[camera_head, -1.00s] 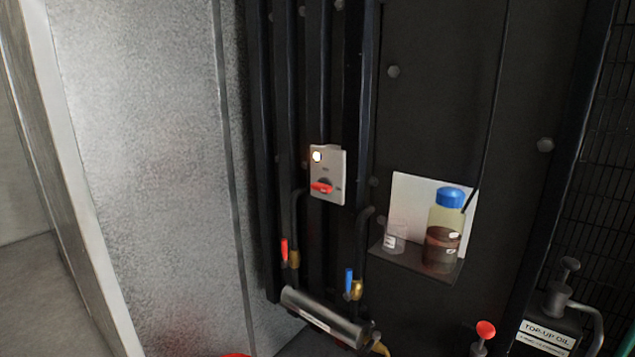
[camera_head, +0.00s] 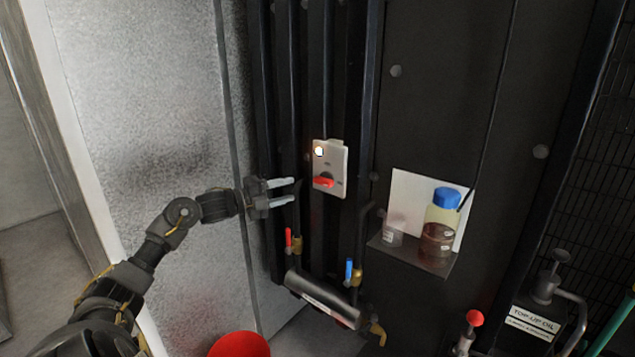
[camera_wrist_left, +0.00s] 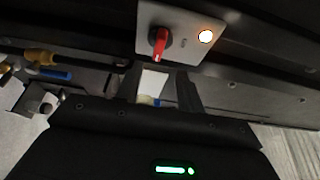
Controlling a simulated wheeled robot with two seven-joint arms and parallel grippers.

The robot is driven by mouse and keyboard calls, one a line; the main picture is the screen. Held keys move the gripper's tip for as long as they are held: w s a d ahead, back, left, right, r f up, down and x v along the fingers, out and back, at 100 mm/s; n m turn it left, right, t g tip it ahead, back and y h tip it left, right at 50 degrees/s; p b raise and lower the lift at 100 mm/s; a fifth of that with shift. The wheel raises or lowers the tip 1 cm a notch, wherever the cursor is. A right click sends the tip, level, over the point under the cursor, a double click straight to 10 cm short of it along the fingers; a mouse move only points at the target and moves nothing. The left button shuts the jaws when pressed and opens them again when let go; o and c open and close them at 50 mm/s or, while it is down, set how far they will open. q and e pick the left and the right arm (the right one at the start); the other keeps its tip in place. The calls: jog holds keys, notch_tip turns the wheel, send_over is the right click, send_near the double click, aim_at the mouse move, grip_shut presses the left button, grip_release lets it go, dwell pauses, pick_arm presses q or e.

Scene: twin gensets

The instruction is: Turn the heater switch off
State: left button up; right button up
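The heater switch is a red rotary handle (camera_head: 323,182) on a pale plate (camera_head: 330,168) fixed to the dark panel. A lamp (camera_head: 319,151) at the plate's upper left glows. In the left wrist view the red handle (camera_wrist_left: 159,43) and the lit lamp (camera_wrist_left: 206,37) show just beyond the fingers. My left gripper (camera_head: 291,189) is just left of the plate, with its two fingers apart and nothing between them. In the left wrist view its fingers (camera_wrist_left: 160,88) frame a gap below the handle. It appears apart from the handle. My right gripper is not in view.
Below the plate are a red-handled valve (camera_head: 288,240), a blue-handled valve (camera_head: 349,272) and a metal cylinder (camera_head: 322,300). A shelf (camera_head: 411,258) at right holds a blue-capped bottle (camera_head: 439,222) and a small cup (camera_head: 392,234). A red container (camera_head: 239,345) stands at the bottom.

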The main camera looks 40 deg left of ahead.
aim_at(319, 183)
pick_arm(q)
jog(key=p+x, duration=0.4)
jog(key=x, duration=0.6)
jog(key=shift+w+d+p, duration=0.15)
jog(key=shift+w+p, duration=0.15)
jog(key=shift+w, duration=0.1)
jog(key=shift+f, duration=0.1)
grip_shut()
